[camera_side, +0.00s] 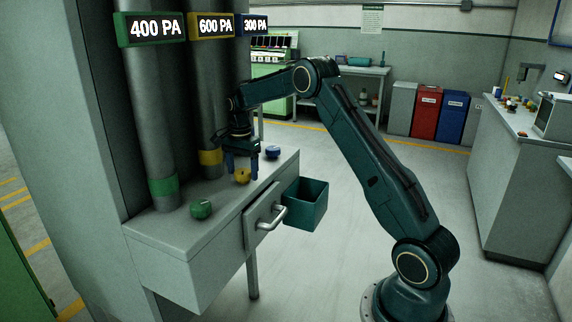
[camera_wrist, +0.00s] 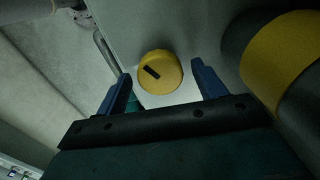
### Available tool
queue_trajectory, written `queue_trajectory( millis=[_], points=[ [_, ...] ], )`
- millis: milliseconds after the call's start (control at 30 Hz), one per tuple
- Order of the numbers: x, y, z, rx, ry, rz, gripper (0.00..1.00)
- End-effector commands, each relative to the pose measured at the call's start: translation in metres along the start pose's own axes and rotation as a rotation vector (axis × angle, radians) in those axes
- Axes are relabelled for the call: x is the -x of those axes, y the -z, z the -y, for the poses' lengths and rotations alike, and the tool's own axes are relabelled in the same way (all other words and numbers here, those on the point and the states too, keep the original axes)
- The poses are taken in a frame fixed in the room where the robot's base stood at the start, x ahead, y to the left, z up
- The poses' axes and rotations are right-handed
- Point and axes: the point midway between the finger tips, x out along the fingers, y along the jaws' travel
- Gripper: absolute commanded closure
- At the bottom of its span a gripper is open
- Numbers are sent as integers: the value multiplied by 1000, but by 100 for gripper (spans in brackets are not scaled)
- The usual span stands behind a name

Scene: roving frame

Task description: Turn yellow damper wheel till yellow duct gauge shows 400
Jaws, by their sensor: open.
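The yellow damper wheel (camera_side: 242,175) is a small round knob on the grey bench, between the green and blue wheels. In the wrist view the yellow wheel (camera_wrist: 160,72) shows a dark slanted mark on its top. The yellow duct gauge (camera_side: 211,26) reads 600 PA. My gripper (camera_side: 241,170) points down just above the yellow wheel. In the wrist view my gripper (camera_wrist: 162,85) is open, one blue finger on each side of the wheel, with gaps between. I cannot tell whether the fingertips reach down to wheel height.
A green wheel (camera_side: 201,209) and a blue wheel (camera_side: 273,152) sit on the bench (camera_side: 160,224). The green gauge (camera_side: 152,29) reads 400 PA and the blue gauge (camera_side: 254,25) 300 PA. Ducts rise behind. A drawer handle (camera_side: 272,220) and teal bin (camera_side: 306,203) are at the front.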

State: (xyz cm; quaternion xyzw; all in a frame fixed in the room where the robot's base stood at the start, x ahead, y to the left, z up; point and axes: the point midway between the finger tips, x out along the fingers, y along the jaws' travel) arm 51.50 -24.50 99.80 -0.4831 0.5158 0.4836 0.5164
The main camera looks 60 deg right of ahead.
Motion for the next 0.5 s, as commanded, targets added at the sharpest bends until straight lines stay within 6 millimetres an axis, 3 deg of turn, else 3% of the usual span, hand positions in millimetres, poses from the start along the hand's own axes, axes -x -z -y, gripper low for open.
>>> queue_trajectory(
  millis=[133, 367, 500],
  points=[
    [0, 0, 0, 0, 0, 0, 32],
    [0, 0, 0, 0, 0, 0, 75],
    [0, 0, 0, 2, -1, 0, 75]
  ],
)
